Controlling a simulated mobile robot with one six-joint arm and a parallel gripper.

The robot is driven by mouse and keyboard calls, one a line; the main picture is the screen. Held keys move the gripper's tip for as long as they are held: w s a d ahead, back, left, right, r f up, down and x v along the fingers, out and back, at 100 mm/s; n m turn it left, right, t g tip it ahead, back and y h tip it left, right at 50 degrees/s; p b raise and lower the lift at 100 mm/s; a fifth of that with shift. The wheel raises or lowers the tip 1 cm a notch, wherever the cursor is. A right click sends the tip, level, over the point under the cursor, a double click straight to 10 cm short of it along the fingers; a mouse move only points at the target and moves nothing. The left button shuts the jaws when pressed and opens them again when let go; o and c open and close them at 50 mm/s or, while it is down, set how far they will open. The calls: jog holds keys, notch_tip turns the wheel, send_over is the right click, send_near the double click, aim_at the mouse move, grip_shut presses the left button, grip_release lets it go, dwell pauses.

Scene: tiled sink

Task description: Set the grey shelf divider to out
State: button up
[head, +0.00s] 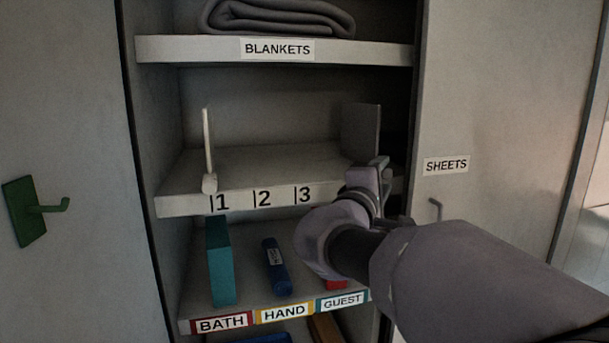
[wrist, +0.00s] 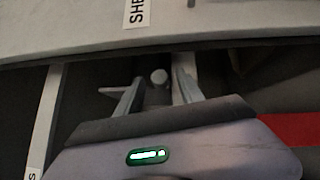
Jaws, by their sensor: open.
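The grey shelf divider (head: 361,131) stands upright near the right end of the middle shelf (head: 172,203), to the right of the mark 3. My gripper (head: 382,171) is in front of its lower front end and hides it in the head view. In the wrist view my gripper (wrist: 158,88) is open, with a small round pale knob (wrist: 159,77) between or just beyond its fingertips. I cannot tell whether the fingers touch the knob. Any mark to the right of 3 is hidden behind my arm.
A cream divider (head: 208,145) stands at mark 1. A folded blanket (head: 278,17) lies on the shelf above. Below are a teal box (head: 220,262), a blue roll (head: 277,267) and a partly hidden red item. The SHEETS door (head: 470,120) stands close at right.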

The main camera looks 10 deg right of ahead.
jog(key=shift+c, duration=0.5)
grip_shut()
dwell(0.8)
